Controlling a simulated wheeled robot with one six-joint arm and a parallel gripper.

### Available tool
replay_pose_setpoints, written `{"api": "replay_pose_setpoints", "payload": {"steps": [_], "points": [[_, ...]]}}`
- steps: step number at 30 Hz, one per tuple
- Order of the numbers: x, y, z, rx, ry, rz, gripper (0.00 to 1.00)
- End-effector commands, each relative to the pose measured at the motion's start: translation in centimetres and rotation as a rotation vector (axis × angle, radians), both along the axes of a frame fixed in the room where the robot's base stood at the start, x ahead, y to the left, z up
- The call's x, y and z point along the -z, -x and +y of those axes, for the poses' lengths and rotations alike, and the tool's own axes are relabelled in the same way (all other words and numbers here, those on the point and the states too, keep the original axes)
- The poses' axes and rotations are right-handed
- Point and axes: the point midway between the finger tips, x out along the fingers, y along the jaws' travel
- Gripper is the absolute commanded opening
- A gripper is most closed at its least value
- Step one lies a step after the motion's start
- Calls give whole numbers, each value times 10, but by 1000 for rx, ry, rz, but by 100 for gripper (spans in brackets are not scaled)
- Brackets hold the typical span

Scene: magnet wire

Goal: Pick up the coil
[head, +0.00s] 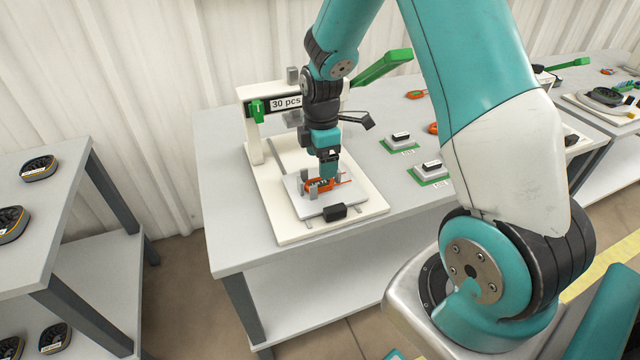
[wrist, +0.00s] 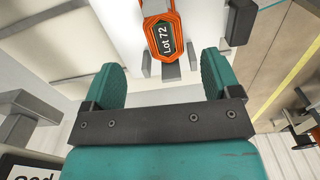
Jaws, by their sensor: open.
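An orange-rimmed coil (head: 310,184) with a dark "Lot 72" label sits in the grey fixture on the white base plate (head: 292,232) of the press stand. In the wrist view the coil (wrist: 154,14) lies beyond the fingertips, about midway between them, with grey posts close to it. My gripper (head: 327,168) is above the coil in the head view and hides part of it. In the wrist view my gripper (wrist: 160,78) has its two teal fingers wide apart with nothing between them. I cannot tell the exact height left between the fingertips and the coil.
The press frame with a "30 pcs" sign (head: 286,103) and a green lever (head: 384,66) stands close behind my gripper. A black block (head: 335,212) is in front of the fixture. Several black coils lie on the left shelves (head: 60,180). Small green-edged pads (head: 430,178) are to the right.

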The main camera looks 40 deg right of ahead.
Motion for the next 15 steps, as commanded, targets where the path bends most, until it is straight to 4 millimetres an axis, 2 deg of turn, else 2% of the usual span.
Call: {"api": "replay_pose_setpoints", "payload": {"steps": [5, 12, 15], "points": [[12, 1, 0, 0, -1, 2, 83], [48, 6, 1, 0, -1, 4, 83], [57, 6, 1, 0, 0, 1, 83]]}}
